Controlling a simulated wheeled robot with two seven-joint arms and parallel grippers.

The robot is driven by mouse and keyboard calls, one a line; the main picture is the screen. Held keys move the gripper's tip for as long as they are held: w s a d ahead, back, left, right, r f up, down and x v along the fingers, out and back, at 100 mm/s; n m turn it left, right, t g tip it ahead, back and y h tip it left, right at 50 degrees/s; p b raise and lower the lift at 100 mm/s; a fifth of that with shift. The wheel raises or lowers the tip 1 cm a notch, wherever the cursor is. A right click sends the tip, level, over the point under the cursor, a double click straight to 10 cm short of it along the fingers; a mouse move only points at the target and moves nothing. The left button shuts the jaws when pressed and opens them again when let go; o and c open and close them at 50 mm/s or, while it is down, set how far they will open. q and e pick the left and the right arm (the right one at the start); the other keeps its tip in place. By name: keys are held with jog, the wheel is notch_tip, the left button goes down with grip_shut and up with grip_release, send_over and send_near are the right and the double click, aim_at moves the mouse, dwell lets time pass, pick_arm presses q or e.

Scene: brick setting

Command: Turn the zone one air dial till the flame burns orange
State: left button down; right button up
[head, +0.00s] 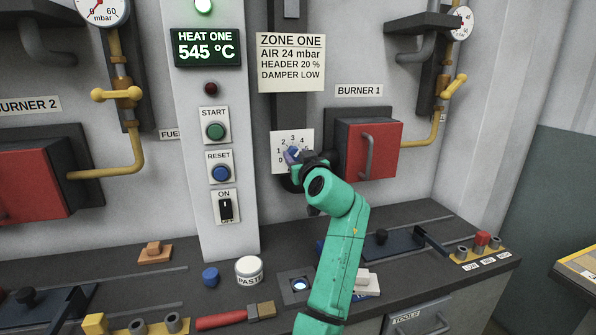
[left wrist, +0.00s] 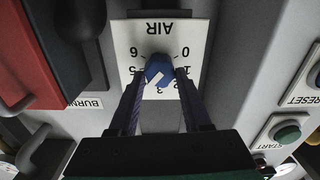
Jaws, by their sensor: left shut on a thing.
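The zone one air dial is a blue knob (left wrist: 158,70) on a white plate marked AIR (left wrist: 201,36), which looks upside down in the left wrist view. In the head view the dial plate (head: 304,137) is on the wall left of burner 1. My left gripper (left wrist: 158,78) is shut on the knob, one finger on each side. A white mark on the knob points toward the lower numbers' row, near 3 or 4; the exact reading is unclear. In the head view my left gripper (head: 296,160) partly hides the plate. No orange flame shows; a dark square fitting (head: 284,279) holds a bluish-white glow.
A sign (head: 291,62) reads ZONE ONE, AIR 24 mbar, HEADER 20 %, DAMPER LOW. The heat display (head: 206,48) reads 545 °C. Burner 1's red door (head: 385,150) is close right of the dial. START, RESET and ON controls are on the pillar at left. A paste jar (head: 249,271) stands on the bench.

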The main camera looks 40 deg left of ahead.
pick_arm(q)
jog(key=shift+f+n+b, duration=0.25)
jog(key=shift+n+b, duration=0.85)
jog(key=shift+b, duration=0.1)
jog(key=shift+r+n+b, duration=0.2)
jog(key=shift+n+b, duration=0.35)
jog(key=shift+n, duration=0.05)
pick_arm(e)
jog(key=shift+d+f, duration=0.15)
jog(key=shift+f, duration=1)
jog(key=shift+d+f, duration=0.15)
jog(key=shift+f, duration=1)
pick_arm(q)
jog(key=shift+c, duration=1.8)
grip_release()
jog(key=shift+a, duration=0.1)
jog(key=shift+w+a+f, duration=0.15)
jog(key=shift+w+a, duration=0.05)
jog(key=b+v, duration=0.5)
jog(key=v, duration=0.9)
jog(key=shift+s+d, duration=0.2)
jog(key=shift+d, duration=0.1)
pick_arm(e)
notch_tip(320, 180, down, 5)
jog(key=shift+a+r, duration=0.1)
jog(key=shift+a, duration=0.05)
